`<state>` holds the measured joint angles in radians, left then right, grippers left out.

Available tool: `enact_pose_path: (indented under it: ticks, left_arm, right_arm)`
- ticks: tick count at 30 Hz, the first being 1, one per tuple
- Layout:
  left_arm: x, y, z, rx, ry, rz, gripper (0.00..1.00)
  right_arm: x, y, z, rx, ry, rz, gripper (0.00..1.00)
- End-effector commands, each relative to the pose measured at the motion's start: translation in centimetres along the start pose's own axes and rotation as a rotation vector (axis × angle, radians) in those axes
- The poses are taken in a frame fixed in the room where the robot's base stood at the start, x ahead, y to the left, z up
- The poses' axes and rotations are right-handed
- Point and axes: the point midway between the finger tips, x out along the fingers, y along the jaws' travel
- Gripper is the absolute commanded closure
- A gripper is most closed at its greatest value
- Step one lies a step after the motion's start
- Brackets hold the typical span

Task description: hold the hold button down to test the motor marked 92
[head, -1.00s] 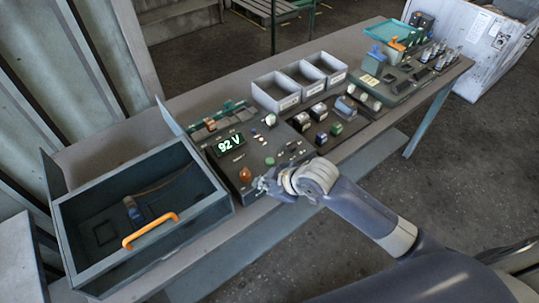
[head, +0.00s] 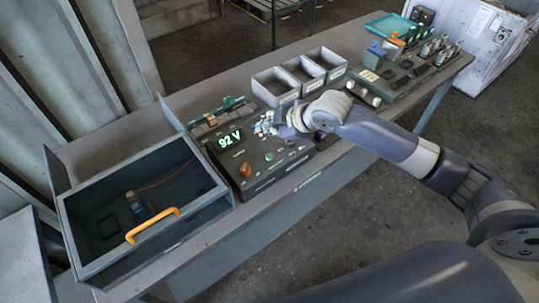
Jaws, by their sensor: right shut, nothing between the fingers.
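A dark control panel (head: 256,182) on the bench has a lit green display (head: 230,139) reading "92 V". It carries an orange knob (head: 246,169), a green button (head: 269,157) and small controls. I cannot read which one is the hold button. My right gripper (head: 262,123) is shut and empty over the panel's back right part, right of the display, and hides what lies under it. I cannot tell whether it touches anything. A small blue-grey motor-like part (head: 134,203) with a wire lies in the open grey box; no mark 92 is readable on it. My left gripper is out of view.
The open grey box (head: 85,235) with an orange handle (head: 152,226) stands left of the panel. Grey bins (head: 275,97) stand behind my right arm, which hides the small parts right of the panel. A further tool board (head: 395,80) is at the far right.

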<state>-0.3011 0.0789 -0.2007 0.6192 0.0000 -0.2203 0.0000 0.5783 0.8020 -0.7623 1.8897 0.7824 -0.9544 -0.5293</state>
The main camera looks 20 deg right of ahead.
Motion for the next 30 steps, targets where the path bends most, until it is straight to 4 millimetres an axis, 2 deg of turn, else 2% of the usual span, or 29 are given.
enact_pose_path:
  ticks: [8,25,30]
  left_arm:
    - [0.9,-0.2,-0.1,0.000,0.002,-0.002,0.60]
    - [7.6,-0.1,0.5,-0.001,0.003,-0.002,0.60]
    - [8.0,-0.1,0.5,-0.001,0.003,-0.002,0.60]
  right_arm:
    - [0.6,-0.5,0.4,0.001,0.000,0.000,1.00]
    - [4.7,-3.5,3.4,0.000,0.000,0.000,1.00]
    - [5.8,-4.2,4.2,0.001,0.000,0.000,1.00]
